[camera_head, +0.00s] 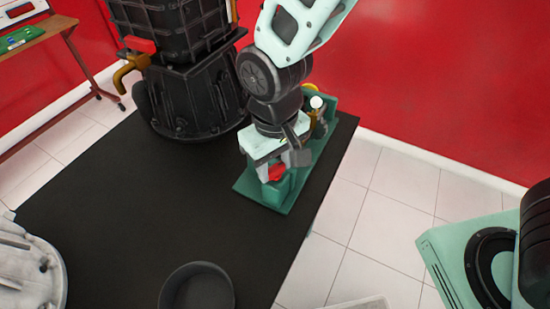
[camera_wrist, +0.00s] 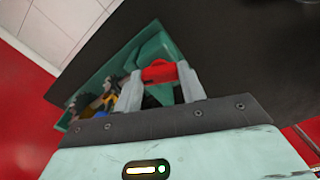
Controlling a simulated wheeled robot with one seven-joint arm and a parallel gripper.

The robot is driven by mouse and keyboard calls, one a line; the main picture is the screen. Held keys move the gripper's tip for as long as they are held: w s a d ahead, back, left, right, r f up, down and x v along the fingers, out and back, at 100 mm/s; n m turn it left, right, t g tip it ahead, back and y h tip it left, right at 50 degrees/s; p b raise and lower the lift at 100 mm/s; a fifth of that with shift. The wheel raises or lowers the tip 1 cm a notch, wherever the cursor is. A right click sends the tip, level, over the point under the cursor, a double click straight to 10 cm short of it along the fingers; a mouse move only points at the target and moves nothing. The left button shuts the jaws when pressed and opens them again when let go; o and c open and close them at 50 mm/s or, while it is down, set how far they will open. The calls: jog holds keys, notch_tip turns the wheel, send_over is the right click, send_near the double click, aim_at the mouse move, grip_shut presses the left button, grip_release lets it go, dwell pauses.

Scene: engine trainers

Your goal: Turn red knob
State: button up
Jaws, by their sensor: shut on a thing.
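The red knob (camera_head: 277,172) sits on the green engine-trainer stand (camera_head: 246,188) on the black table. My gripper (camera_head: 276,168) comes down from above onto the knob, with its fingers on either side of it. In the wrist view the red knob (camera_wrist: 158,72) shows between the two grey fingers of my gripper (camera_wrist: 160,92), which are shut on it. The green stand (camera_wrist: 100,75) lies beneath, and part of the knob is hidden by the fingers and the gripper body.
A large black ribbed engine part (camera_head: 190,85) stands behind left, with a second red handle (camera_head: 140,44) on a brass pipe. A dark round bowl (camera_head: 197,290) is at the front of the black table (camera_head: 120,200). A pale metal part (camera_head: 28,268) is at left. The table's middle is clear.

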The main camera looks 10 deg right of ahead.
jog(key=m+p, duration=0.3)
jog(key=m, duration=0.2)
jog(key=shift+r+m+p, duration=0.2)
jog(key=shift+m+p, duration=0.1)
jog(key=shift+p, duration=0.05)
jog(key=m+p, duration=0.3)
jog(key=m, duration=0.1)
jog(key=m+p, duration=0.4)
jog(key=m, duration=0.1)
jog(key=shift+m, duration=0.4)
jog(key=shift+f+m+p, duration=0.1)
jog(key=shift+m+p, duration=1.2)
jog(key=shift+m, duration=0.2)
jog(key=shift+f, duration=0.1)
jog(key=o, duration=1)
